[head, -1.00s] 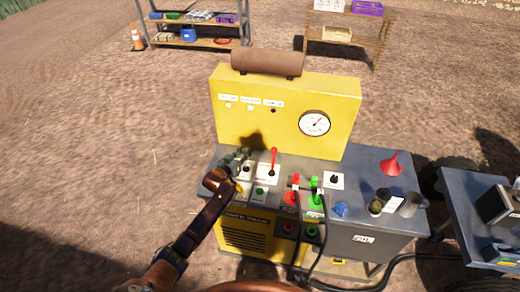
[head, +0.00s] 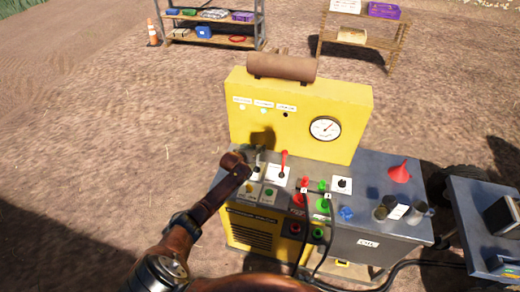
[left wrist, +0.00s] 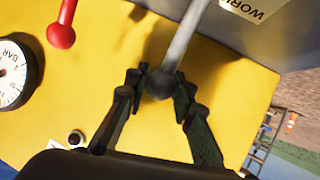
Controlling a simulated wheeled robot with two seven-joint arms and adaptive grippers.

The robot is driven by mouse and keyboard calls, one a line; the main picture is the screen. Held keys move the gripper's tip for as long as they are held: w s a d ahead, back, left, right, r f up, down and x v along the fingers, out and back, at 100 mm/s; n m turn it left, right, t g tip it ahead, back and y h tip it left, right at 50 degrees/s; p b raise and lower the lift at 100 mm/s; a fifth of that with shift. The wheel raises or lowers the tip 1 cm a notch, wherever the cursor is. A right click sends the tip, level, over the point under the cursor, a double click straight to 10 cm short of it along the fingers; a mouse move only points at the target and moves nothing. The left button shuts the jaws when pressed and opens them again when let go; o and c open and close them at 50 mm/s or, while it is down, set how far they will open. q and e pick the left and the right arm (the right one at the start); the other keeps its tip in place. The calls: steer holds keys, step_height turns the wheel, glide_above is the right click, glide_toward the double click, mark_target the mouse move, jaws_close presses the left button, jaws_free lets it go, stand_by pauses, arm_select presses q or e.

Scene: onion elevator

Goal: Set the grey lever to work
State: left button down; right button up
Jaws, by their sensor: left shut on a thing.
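My left gripper (left wrist: 162,82) is shut on the grey lever (left wrist: 182,42). In the left wrist view its fingers sit on both sides of the lever's round knob. A white card reading "WORK" (left wrist: 243,8) lies beside the lever's far part. In the head view the left gripper (head: 253,168) is at the left of the grey bench top, and my arm largely hides the lever there. My right gripper is not in view.
A red lever (head: 284,163) stands just right of the gripper. Behind rises a yellow panel (head: 290,128) with a round gauge (head: 325,128). Red and green connectors with black cables, a red funnel (head: 399,172) and small cups stand further right.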

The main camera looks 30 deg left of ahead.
arm_select(q)
steer(key=c, duration=1.6)
jaws_free()
steer(key=shift+a, duration=0.1)
steer(key=v, duration=1.2)
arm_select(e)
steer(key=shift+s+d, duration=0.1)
